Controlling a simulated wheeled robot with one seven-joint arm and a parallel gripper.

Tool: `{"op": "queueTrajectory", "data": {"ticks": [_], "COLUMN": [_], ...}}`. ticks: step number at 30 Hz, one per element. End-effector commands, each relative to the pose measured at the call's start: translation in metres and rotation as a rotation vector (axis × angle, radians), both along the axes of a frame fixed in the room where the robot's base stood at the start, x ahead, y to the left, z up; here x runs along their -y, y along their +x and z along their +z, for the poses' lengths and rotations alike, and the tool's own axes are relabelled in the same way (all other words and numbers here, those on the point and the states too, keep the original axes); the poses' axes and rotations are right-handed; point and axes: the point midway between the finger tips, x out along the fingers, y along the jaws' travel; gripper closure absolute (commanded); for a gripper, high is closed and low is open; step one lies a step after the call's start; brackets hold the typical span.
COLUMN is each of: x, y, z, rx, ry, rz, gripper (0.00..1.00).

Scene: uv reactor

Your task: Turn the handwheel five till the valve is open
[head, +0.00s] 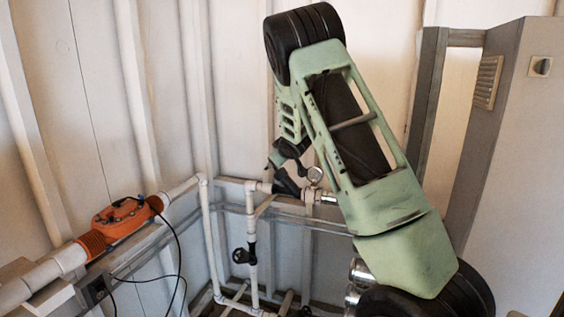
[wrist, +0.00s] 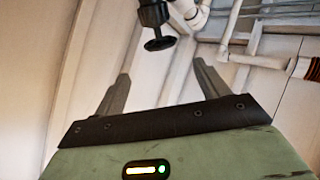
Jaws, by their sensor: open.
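A black handwheel (wrist: 160,43) on a black valve body (wrist: 153,13) shows at the top of the wrist view, at a white pipe. No number is readable on it. My gripper (wrist: 161,71) is open and empty; its two grey fingers stand apart, with the handwheel seen between and beyond their tips. No contact shows. In the head view my gripper (head: 278,157) is a dark shape beside the upper pipe, partly hidden by my green arm. A dark valve part (head: 286,183) lies just below it. Another dark handwheel (head: 239,256) sits lower on a vertical pipe.
White pipes (head: 208,235) run along the corner walls. An orange unit (head: 122,217) with a black cable sits on the left pipe. A grey cabinet (head: 512,130) stands on the right.

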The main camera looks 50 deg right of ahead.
Motion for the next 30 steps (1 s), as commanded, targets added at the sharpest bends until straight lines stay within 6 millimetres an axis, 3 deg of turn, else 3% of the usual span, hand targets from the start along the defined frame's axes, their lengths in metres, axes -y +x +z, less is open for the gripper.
{"op": "queueTrajectory", "data": {"ticks": [9, 28, 30], "x": [-0.01, -0.01, -0.024], "y": [-0.016, -0.016, -0.014], "z": [0.011, 0.012, 0.009], "rx": [0.0, 0.0, -0.004], "ry": [-0.001, -0.001, 0.019], "rz": [0.001, 0.001, 0.008], "gripper": [0.26, 0.26, 0.26]}}
